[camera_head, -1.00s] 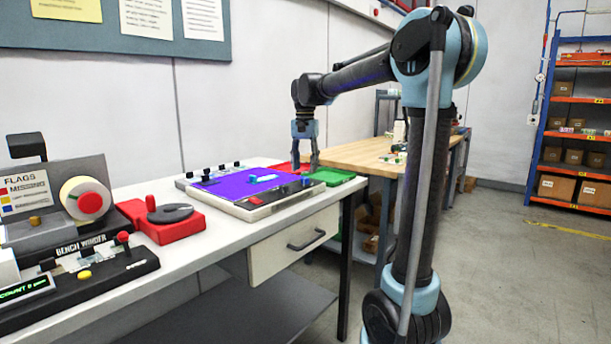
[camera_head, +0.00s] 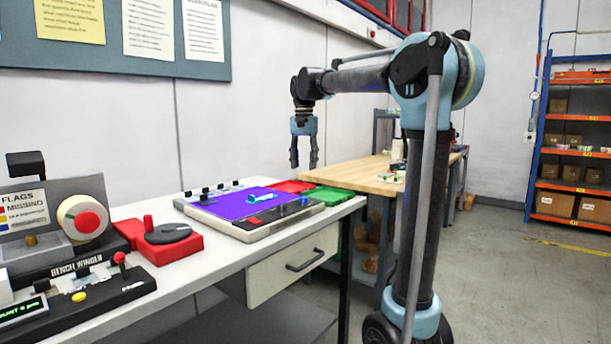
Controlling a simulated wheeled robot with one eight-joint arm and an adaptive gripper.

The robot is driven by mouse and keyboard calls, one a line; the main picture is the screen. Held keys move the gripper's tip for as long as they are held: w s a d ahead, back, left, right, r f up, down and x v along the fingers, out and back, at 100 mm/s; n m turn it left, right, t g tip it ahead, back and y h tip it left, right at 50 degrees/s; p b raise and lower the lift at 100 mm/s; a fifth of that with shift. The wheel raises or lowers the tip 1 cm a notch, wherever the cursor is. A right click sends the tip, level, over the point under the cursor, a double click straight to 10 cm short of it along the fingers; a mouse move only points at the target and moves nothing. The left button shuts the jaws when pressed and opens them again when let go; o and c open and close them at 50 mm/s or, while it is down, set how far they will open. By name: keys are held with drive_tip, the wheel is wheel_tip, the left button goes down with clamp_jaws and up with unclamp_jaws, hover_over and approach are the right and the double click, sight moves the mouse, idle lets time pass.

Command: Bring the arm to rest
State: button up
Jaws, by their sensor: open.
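My gripper (camera_head: 304,160) hangs at the end of my raised arm, fingers pointing down. Its two dark fingers are apart with nothing between them. It is above the far end of the white bench, clear of the purple panel (camera_head: 232,203) and the red and green trays. My arm reaches from the right side of the picture to the left, with its forearm nearly level.
A bench winder (camera_head: 85,260) and a red unit with a dark disc (camera_head: 165,238) stand on the white bench (camera_head: 222,252). A red tray (camera_head: 291,186) and green tray (camera_head: 328,197) lie at its far end. A wooden table (camera_head: 362,173) stands behind. Orange shelves (camera_head: 575,185) stand right.

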drive_tip(key=s+d+f+n+t, duration=0.1)
drive_tip(key=s+d+f+n, duration=0.1)
drive_tip(key=s+d+f, duration=0.9)
drive_tip(key=s+d+f+n+t, duration=0.1)
drive_tip(key=s+d+f, duration=0.7)
drive_tip(key=s, duration=0.4)
drive_tip(key=s+d+f, duration=0.1)
drive_tip(key=s+f, duration=0.3)
drive_tip(key=f, duration=0.3)
drive_tip(key=s+d+f+n, duration=0.1)
drive_tip(key=s+f, duration=0.3)
drive_tip(key=f, duration=0.3)
drive_tip(key=shift+s+d, duration=0.25)
drive_tip(key=shift+s, duration=0.1)
drive_tip(key=shift+w+f, duration=0.25)
drive_tip(key=shift+w, duration=0.2)
